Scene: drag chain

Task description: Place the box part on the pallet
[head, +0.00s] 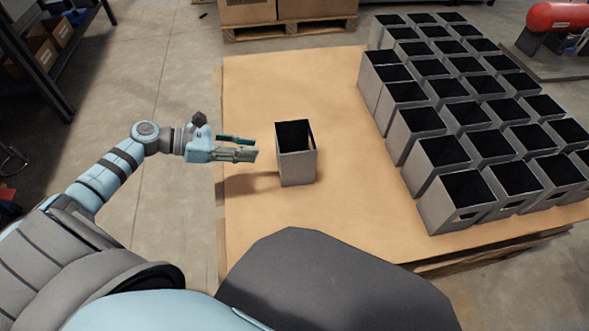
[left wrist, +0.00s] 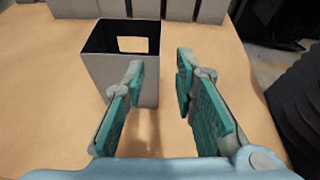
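A single grey open-topped box part (head: 297,166) stands upright on the brown cardboard-topped pallet (head: 255,95), apart from the other boxes. My left gripper (head: 256,147) is just left of this box in the head view, with its fingers pointing toward it. In the left wrist view, the left gripper (left wrist: 160,80) has its two teal-padded fingers spread with nothing between them. The box (left wrist: 125,65) stands ahead of the left finger there, with a slot in its far wall. My right gripper is not in view.
Rows of similar grey boxes (head: 440,152) fill the right side of the pallet. Cartons on a wooden pallet (head: 285,28) stand at the back. A dark shelf (head: 40,60) is at the far left and a red tank (head: 558,17) at the right.

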